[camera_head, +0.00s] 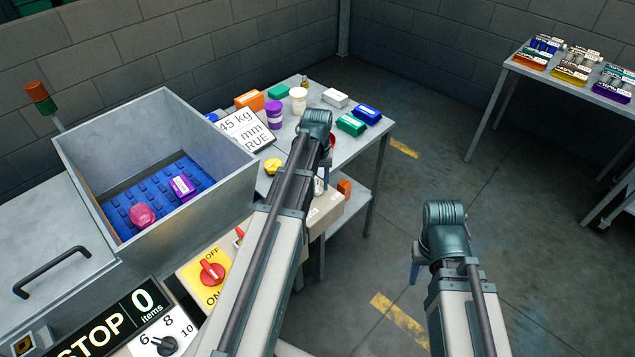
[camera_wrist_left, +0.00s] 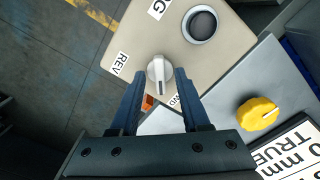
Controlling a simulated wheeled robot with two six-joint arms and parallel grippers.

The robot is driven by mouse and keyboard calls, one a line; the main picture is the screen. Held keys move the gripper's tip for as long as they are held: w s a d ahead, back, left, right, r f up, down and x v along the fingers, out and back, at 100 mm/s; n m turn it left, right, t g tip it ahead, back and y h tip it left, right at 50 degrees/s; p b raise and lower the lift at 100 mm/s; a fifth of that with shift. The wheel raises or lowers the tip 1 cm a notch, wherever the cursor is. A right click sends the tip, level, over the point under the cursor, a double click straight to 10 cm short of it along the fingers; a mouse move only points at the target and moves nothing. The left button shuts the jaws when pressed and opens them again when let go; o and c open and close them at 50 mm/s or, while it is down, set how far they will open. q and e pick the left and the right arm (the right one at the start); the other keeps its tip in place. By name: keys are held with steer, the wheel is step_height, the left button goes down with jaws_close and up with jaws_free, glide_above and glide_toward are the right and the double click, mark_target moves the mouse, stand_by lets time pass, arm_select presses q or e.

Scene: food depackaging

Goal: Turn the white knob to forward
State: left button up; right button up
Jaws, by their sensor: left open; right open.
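The white knob (camera_wrist_left: 160,72) sits on a beige control box (camera_wrist_left: 190,55), which also shows beside my left arm in the head view (camera_head: 328,208). A REV label (camera_wrist_left: 119,63) lies to the knob's left in the wrist view. Another label (camera_wrist_left: 173,101), partly hidden by a finger, lies below it. My left gripper (camera_wrist_left: 160,76) is open, with one finger on each side of the knob; contact cannot be told. My right gripper (camera_head: 415,268) is open and empty above the floor.
A red ON/OFF switch (camera_head: 211,272) and a numbered dial (camera_head: 167,345) are near my left arm. An open metal bin (camera_head: 215,125) stands left.

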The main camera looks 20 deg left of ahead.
mark_target(319, 187)
arm_select(q)
steer(key=shift+r, duration=0.1)
step_height(319, 187, up, 14)
steer(key=p, duration=1.3)
steer(key=shift+f+p, duration=0.2)
steer(key=shift+p, duration=0.2)
steer(key=s+d+f+m+b, duration=0.2)
steer(key=s+d+m, duration=0.2)
steer(key=s+d, duration=0.4)
steer(key=s+d+f+m+y+b, duration=0.1)
steer(key=s+d+m, duration=0.3)
steer(key=s+d, duration=0.5)
steer(key=d+f+b, duration=0.1)
steer(key=d, duration=0.5)
steer(key=shift+d, duration=0.3)
